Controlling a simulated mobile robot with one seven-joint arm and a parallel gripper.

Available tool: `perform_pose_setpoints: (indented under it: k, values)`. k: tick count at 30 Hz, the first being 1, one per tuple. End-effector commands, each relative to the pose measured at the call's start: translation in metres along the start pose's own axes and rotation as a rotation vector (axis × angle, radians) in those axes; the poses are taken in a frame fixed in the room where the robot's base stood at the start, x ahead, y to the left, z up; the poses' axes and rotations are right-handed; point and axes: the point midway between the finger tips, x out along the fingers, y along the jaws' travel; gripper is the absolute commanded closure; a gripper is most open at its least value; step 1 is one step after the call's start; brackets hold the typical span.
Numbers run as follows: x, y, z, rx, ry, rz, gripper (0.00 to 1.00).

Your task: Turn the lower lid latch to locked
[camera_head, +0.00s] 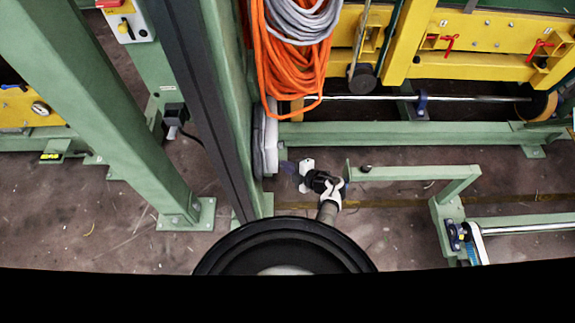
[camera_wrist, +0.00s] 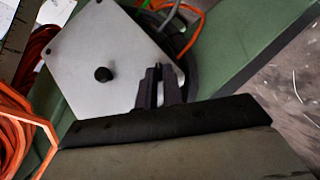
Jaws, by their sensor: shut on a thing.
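The light grey lid (camera_wrist: 82,46) fills the upper left of the wrist view and looks tilted there. A round black knob (camera_wrist: 103,74) sits on its face; I cannot tell its lock position. My gripper's dark fingers (camera_wrist: 158,84) are close together at the lid's right-hand lower edge. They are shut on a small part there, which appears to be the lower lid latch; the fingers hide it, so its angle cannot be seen. In the head view the grey box (camera_head: 266,140) is on the green post, seen edge-on, with my gripper (camera_head: 296,172) just right of it.
Orange cable coils (camera_head: 284,60) hang above the box, with orange cable (camera_wrist: 14,130) also at the wrist view's left. A green post (camera_head: 228,100) stands beside the box. A green rail (camera_head: 415,173) lies right of my arm. Open floor (camera_head: 385,225) is below it.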

Motion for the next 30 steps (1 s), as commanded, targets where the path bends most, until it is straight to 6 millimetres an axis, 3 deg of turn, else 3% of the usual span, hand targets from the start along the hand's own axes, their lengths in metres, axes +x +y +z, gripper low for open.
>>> perform_pose_setpoints:
  k: [15, 30]
  values:
    - [0.0035, -0.0099, 0.0001, -0.250, 0.008, 0.248, 1.00]
    - [0.0025, -0.0075, -0.0009, -0.302, 0.008, 0.298, 1.00]
